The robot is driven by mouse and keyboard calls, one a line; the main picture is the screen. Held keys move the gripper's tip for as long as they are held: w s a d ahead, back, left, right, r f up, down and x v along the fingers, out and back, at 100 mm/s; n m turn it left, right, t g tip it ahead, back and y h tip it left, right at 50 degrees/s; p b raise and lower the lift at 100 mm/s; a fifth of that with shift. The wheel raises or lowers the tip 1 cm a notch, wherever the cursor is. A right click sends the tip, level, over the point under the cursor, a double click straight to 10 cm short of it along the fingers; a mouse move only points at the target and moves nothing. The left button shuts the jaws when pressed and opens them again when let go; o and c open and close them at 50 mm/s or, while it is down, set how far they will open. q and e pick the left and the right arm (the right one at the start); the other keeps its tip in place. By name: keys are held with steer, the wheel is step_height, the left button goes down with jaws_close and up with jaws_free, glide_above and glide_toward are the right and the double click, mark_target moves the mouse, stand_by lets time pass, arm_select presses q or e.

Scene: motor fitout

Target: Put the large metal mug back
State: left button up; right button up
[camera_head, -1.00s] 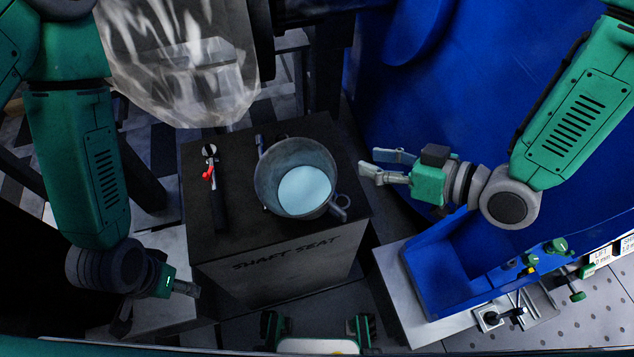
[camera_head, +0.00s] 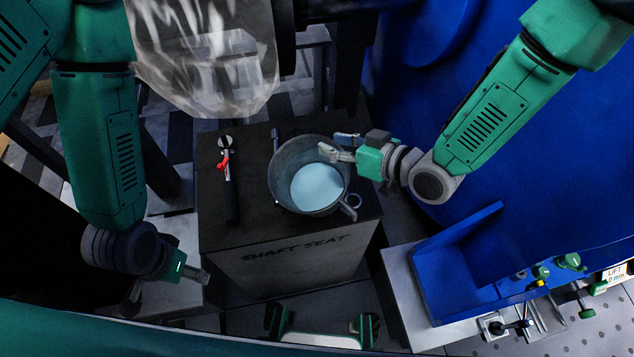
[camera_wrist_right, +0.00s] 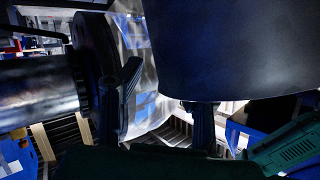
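The large metal mug (camera_head: 283,184) stands upright on the dark block marked SHAFT SEAT (camera_head: 300,262). Its inside bottom looks pale blue, and its handle points to the lower right. My right gripper (camera_head: 340,146) is at the mug's upper right rim with its fingers apart. In the right wrist view the mug's dark wall (camera_wrist_right: 235,50) fills the upper right, beside one finger of the spread gripper (camera_wrist_right: 165,105). I cannot tell whether a finger touches the rim or is inside it. My left gripper (camera_head: 196,276) hangs low at the left, away from the mug; its finger opening is unclear.
A tool with a red part (camera_head: 228,178) lies left of the mug on the block. A clear plastic sheet (camera_head: 205,60) hangs behind. A blue tray (camera_head: 440,270) stands at the right on a light surface, near a fixture with green knobs (camera_head: 570,262).

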jaws_close()
steer(key=shift+a+r, duration=0.15)
stand_by(0.4)
